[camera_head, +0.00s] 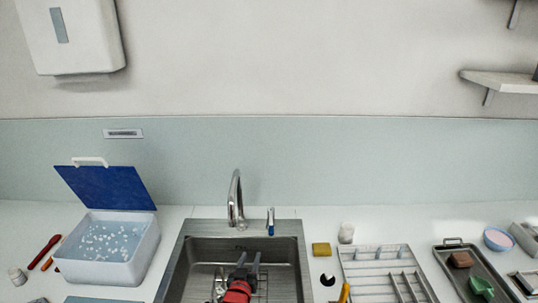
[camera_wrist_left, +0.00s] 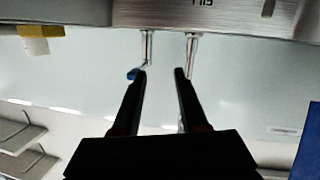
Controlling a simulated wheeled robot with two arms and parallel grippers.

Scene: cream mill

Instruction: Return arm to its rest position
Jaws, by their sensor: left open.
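My left gripper (camera_head: 248,257) shows at the bottom middle of the head view, in front of the sink's basin, with red and black parts. Its two fingers point toward the back wall, apart and with nothing between them. In the left wrist view my left gripper (camera_wrist_left: 161,74) also shows as two dark, parted fingers, empty, with the faucet beyond them. That view is upside down. My right gripper is in neither view.
The sink (camera_head: 290,241) has a tall faucet (camera_head: 235,200) behind it. A white tub (camera_head: 150,245) with a raised blue lid stands left.

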